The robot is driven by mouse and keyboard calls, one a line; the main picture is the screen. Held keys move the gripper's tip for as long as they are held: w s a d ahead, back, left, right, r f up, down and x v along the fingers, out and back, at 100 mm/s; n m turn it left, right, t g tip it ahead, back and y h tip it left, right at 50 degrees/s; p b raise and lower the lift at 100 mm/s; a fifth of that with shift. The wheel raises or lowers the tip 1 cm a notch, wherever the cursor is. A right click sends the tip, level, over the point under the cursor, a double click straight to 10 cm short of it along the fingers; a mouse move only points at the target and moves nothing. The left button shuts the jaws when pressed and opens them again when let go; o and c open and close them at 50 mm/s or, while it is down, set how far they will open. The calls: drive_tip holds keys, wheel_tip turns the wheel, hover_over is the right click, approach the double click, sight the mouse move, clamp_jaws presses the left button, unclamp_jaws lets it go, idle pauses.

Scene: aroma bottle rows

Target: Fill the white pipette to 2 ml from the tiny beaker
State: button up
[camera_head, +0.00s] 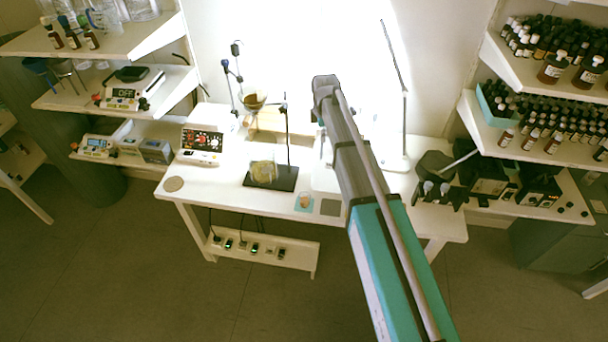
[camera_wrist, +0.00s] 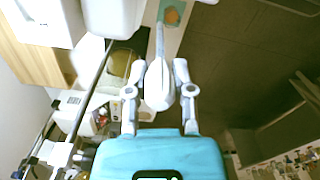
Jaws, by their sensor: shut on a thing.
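My gripper (camera_wrist: 159,76) is shut on the white pipette (camera_wrist: 160,88) in the wrist view, with its fingers on both sides of the bulb. The pipette's thin stem points away from the gripper, toward the top of the picture. The tiny beaker (camera_wrist: 172,15) with orange-brown content shows near the stem's far end, on a teal mat. I cannot tell the gap between stem and beaker, nor any liquid in the pipette. In the head view the tiny beaker (camera_head: 305,200) stands near the table's front edge. My gripper is hidden there behind my arm.
The white table (camera_head: 215,180) holds a black-based stand (camera_head: 283,180) with a round flask (camera_head: 263,172), a hotplate (camera_head: 200,145) and a grey square pad (camera_head: 331,207). A funnel (camera_head: 254,101) stands behind. Bottle shelves (camera_head: 540,145) flank the right.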

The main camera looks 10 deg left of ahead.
sight(322, 146)
wheel_tip(322, 146, down, 5)
drive_tip(key=b, duration=0.4)
drive_tip(key=shift+f, duration=0.15)
drive_tip(key=shift+s, duration=0.1)
